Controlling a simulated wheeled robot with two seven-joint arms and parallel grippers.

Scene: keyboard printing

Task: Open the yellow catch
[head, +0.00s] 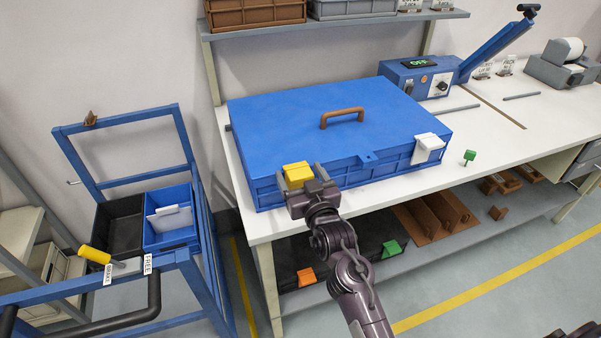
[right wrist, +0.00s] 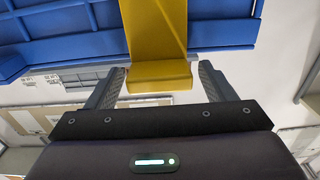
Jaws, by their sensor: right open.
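The yellow catch (head: 297,174) is on the front left of a closed blue case (head: 300,115) on the bench. My right gripper (head: 298,178) is open at the catch, its fingers on either side of the catch's lower part. In the right wrist view the yellow catch (right wrist: 160,50) hangs down from the blue case (right wrist: 70,48), and its lower lip lies between the two open fingers (right wrist: 162,88). I cannot tell whether they touch it. A white catch (head: 429,147) is on the front right of the case. My left gripper is not in view.
A brown handle (head: 342,117) tops the case. A blue machine (head: 420,78) with a raised lever stands behind it to the right, and a green knob (head: 469,156) stands on the bench (head: 480,130). A blue trolley (head: 185,255) with bins is at left.

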